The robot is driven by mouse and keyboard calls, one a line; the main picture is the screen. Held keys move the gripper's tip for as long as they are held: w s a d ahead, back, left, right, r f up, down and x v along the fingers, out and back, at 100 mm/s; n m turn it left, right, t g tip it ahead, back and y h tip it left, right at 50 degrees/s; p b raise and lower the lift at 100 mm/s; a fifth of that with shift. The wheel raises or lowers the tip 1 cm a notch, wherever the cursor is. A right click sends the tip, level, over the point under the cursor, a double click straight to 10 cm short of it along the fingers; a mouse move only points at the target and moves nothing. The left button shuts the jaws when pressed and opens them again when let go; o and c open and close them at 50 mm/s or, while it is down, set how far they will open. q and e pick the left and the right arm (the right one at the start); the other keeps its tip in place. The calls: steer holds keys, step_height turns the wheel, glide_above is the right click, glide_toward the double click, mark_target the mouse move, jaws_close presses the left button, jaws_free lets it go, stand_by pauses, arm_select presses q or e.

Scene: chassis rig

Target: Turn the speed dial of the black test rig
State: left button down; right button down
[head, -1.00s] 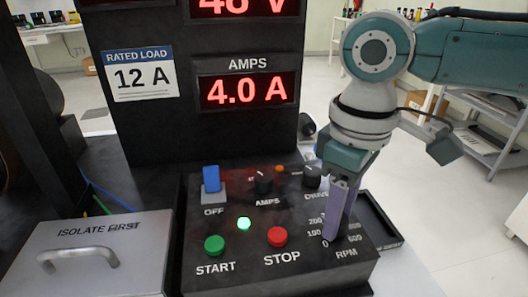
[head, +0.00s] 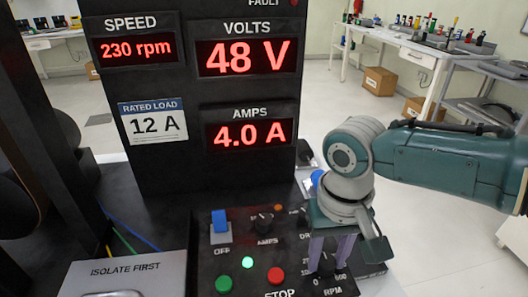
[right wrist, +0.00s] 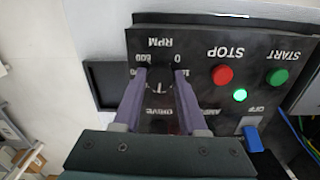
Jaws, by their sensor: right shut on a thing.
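The speed dial (head: 327,266) is a small black knob marked RPM at the right end of the black test rig's sloped control panel (head: 210,262). My right gripper (head: 328,262) points down at it, with one finger on either side, shut on the dial. In the right wrist view the two purple-grey fingers (right wrist: 160,80) straddle the dial, which is mostly hidden between them, and the RPM scale shows around it. The speed display (head: 138,49) reads 230 rpm. My left gripper is not in view.
The panel also has a blue switch (head: 219,222) by OFF, a lit green lamp (head: 248,263), a green START button (head: 224,284), a red STOP button (head: 275,275) and an AMPS knob (head: 264,222). Displays read 48 V (head: 247,57) and 4.0 A (head: 249,133). A grey ISOLATE FIRST box (head: 130,277) stands at left.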

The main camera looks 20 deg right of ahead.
mark_target(326, 261)
steer(key=shift+m, duration=0.5)
steer(key=shift+c, duration=2.3)
jaws_free()
steer(key=shift+r, duration=0.1)
steer(key=shift+r+p, duration=0.35)
steer(key=shift+p, duration=0.1)
step_height(326, 261, up, 9)
steer(key=p, duration=0.2)
steer(key=shift+p, duration=0.3)
